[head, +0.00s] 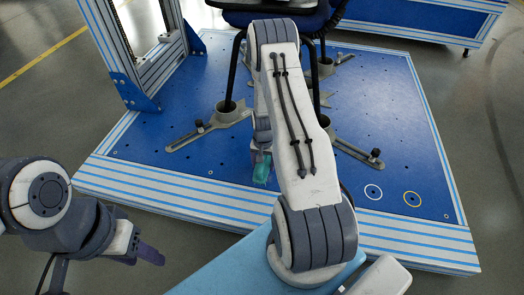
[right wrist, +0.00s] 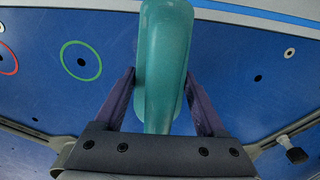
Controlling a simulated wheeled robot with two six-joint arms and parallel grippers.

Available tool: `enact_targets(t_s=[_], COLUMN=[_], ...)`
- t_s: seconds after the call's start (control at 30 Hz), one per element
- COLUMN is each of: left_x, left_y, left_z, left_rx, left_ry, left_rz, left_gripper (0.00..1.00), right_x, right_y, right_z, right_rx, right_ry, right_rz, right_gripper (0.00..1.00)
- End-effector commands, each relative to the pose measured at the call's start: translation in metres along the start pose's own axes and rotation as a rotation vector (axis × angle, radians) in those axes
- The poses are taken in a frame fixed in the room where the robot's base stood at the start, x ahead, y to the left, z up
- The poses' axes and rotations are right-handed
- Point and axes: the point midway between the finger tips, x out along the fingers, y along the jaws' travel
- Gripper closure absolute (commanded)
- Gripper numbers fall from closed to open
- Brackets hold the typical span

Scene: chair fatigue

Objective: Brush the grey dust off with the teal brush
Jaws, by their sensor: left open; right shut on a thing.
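The teal brush (right wrist: 163,62) is between the purple fingers of my right gripper (right wrist: 160,78), which is shut on it. In the head view a small teal part of the brush (head: 262,168) shows beside my right arm, over the blue platform (head: 215,175). My arm hides most of the right gripper there. My left gripper (head: 149,253) is open and empty at the lower left, off the platform and far from the brush. I cannot make out the grey dust in either view.
A dark chair (head: 240,55) stands on the platform, its legs in grey holders (head: 226,113). A blue-and-white frame post (head: 125,55) rises at the left. A green ring (right wrist: 81,60) shows in the wrist view.

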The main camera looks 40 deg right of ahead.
Motion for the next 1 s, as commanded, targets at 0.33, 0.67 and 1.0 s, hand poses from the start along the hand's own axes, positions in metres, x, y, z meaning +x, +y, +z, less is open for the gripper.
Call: enact_targets(t_s=[0.33, 0.67, 1.0], left_x=[-0.035, -0.053, -0.053], left_y=[0.003, 0.004, 0.004], left_z=[-0.002, -0.003, -0.003], left_rx=[0.000, 0.000, 0.000], left_ry=[0.000, 0.000, 0.000], left_rz=[0.000, 0.000, 0.000], left_gripper=[0.50, 0.50, 0.50], right_x=[-0.035, -0.055, -0.057], right_y=[-0.001, -0.004, -0.006], right_z=[0.002, 0.003, 0.003], right_rx=[-0.003, -0.008, -0.014], right_ry=[-0.003, -0.003, -0.002], right_rz=[0.001, 0.001, 0.001], right_gripper=[0.79, 0.79, 0.79])
